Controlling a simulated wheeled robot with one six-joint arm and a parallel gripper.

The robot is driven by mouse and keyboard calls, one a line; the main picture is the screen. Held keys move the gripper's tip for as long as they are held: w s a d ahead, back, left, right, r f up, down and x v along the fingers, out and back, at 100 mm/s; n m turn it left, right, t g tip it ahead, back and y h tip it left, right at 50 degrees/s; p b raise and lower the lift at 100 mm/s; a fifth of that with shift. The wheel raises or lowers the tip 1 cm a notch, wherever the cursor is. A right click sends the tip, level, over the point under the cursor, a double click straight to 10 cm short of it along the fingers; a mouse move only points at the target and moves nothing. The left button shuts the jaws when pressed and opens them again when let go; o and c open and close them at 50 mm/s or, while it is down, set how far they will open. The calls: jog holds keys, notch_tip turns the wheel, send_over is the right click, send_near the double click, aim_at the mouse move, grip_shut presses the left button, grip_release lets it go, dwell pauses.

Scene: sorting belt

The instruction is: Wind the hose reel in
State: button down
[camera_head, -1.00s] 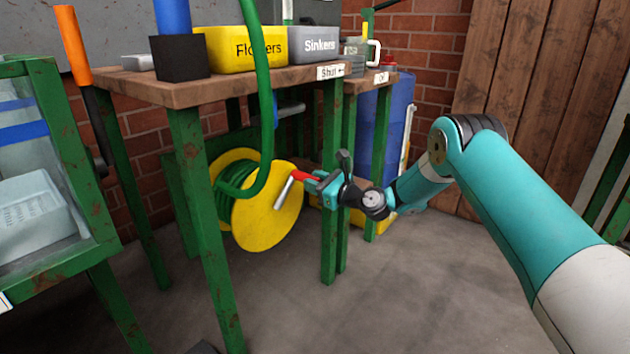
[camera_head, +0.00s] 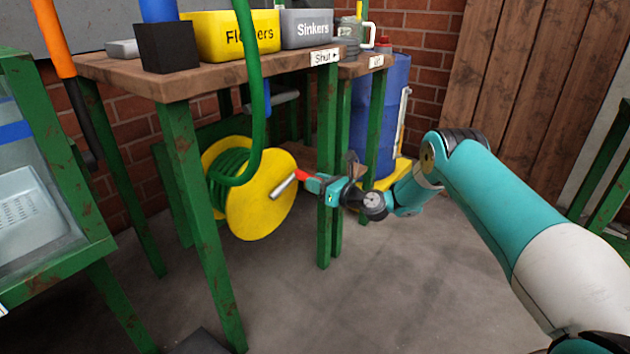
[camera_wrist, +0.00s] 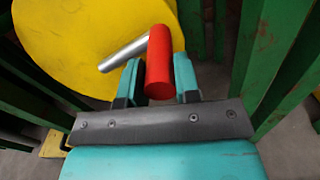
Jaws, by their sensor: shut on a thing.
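The hose reel (camera_head: 258,205) is a yellow drum with green hose (camera_head: 228,165) wound on it, under the wooden bench. The hose rises from it past the bench edge. A silver crank arm (camera_head: 283,188) stands out from the yellow disc, and it also shows in the wrist view (camera_wrist: 122,53). My gripper (camera_head: 308,180) is at the crank's red handle (camera_head: 301,175). In the wrist view my gripper (camera_wrist: 160,80) is shut with a teal finger on each side of the red handle (camera_wrist: 159,58). The handle's far side is hidden.
Green bench legs (camera_head: 328,165) stand close beside my gripper. The wooden bench top (camera_head: 200,84) carries a yellow bin (camera_head: 228,35) and a grey bin (camera_head: 306,29). A blue barrel (camera_head: 385,105) stands behind. The floor at front right is clear.

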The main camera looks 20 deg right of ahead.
jog(key=shift+d+f, duration=0.15)
jog(key=shift+d, duration=0.05)
dwell(0.3)
jog(key=c, duration=0.8)
grip_release()
jog(key=shift+c, duration=0.2)
jog(key=shift+a, duration=0.1)
jog(key=b+v, duration=1.6)
jog(key=v, duration=0.1)
jog(key=shift+s, duration=0.15)
